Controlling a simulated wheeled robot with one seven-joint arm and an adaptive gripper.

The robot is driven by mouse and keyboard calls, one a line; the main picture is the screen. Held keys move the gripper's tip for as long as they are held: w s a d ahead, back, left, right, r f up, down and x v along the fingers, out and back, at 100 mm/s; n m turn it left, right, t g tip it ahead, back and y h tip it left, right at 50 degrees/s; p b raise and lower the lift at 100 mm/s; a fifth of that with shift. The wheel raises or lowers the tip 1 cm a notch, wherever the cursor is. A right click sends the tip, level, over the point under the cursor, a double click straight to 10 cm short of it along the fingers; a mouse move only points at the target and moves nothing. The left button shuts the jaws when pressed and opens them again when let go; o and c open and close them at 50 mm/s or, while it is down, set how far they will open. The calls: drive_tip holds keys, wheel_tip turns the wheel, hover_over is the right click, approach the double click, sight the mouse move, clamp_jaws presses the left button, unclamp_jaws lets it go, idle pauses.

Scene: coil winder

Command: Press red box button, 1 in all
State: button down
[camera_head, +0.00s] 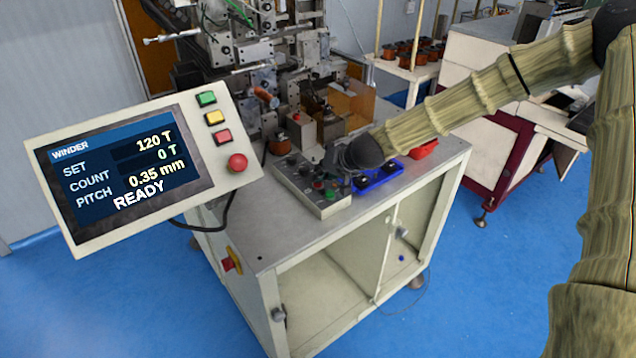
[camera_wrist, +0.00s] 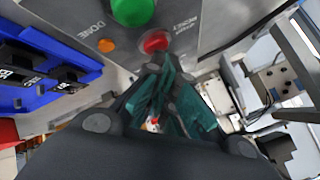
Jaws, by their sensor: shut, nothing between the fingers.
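The grey control box (camera_head: 306,183) sits on the front of the bench, with buttons on its top. In the wrist view its red button (camera_wrist: 154,42) lies beside a large green button (camera_wrist: 133,10) and a small orange lamp (camera_wrist: 106,45). My gripper (camera_wrist: 165,68) is shut and empty, with its teal fingers pointing at the red button. The tips are very close to the button's edge; I cannot tell whether they touch. In the head view my gripper (camera_head: 329,172) hangs over the box and hides part of it.
A blue holder (camera_head: 379,176) with black parts stands right of the box, and a red tray (camera_head: 424,149) lies behind it. A display panel (camera_head: 140,165) with coloured buttons and a red knob stands at left, reading READY. The winder machine (camera_head: 265,70) rises behind.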

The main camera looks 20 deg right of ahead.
drive_tip(key=shift+r, duration=0.1)
drive_tip(key=shift+r+p, duration=0.6)
drive_tip(key=shift+r, duration=0.1)
drive_tip(key=shift+r, duration=0.1)
wheel_tip(320, 180, up, 5)
drive_tip(key=p, duration=0.3)
drive_tip(key=shift+p, duration=0.4)
idle(0.7)
